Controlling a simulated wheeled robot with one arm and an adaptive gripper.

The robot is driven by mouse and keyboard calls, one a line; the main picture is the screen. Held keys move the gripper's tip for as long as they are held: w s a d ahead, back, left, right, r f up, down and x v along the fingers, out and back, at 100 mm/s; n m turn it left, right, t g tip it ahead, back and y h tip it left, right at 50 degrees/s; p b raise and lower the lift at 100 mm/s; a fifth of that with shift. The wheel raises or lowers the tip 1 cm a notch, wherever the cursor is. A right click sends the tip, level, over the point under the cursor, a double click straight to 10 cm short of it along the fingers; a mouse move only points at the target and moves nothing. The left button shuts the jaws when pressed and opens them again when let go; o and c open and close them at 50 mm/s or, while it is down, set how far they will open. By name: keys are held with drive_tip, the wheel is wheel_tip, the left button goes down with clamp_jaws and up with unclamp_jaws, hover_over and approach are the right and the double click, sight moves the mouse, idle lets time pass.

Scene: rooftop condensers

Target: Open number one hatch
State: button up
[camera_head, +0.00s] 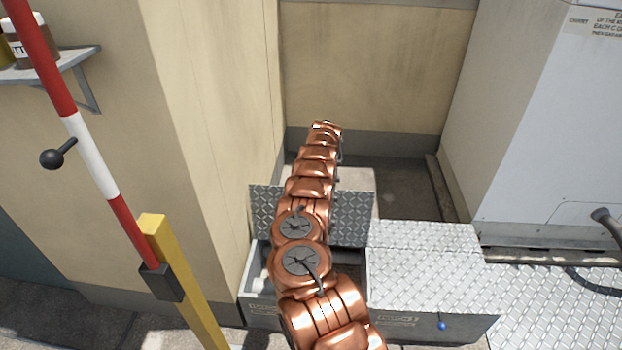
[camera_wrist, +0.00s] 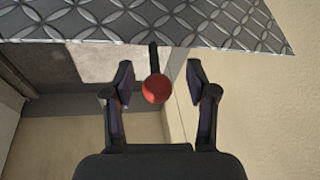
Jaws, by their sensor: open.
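A low metal box has two diamond-plate hatch lids side by side. The left lid (camera_head: 265,208) stands raised, and the left compartment below it is open, partly hidden by my arm. The right lid (camera_head: 425,265) lies flat, with a blue knob (camera_head: 441,325) at its front. The labels on the box front are too small to read. In the wrist view, a red ball knob (camera_wrist: 156,89) on a dark stem sticks out from a diamond-plate lid (camera_wrist: 200,22). My gripper (camera_wrist: 159,75) is open, one finger on each side of the red knob, with gaps visible.
A beige wall (camera_head: 215,100) stands close on the left. A red-and-white barrier pole (camera_head: 90,150) with a yellow post (camera_head: 180,275) is at front left. A white condenser unit (camera_head: 540,130) and metal plate flooring (camera_head: 560,300) are on the right.

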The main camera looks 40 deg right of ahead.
drive_tip(key=shift+r, duration=0.1)
drive_tip(key=v, duration=1.1)
drive_tip(key=shift+s+r, duration=0.15)
drive_tip(key=shift+r, duration=0.25)
idle(0.3)
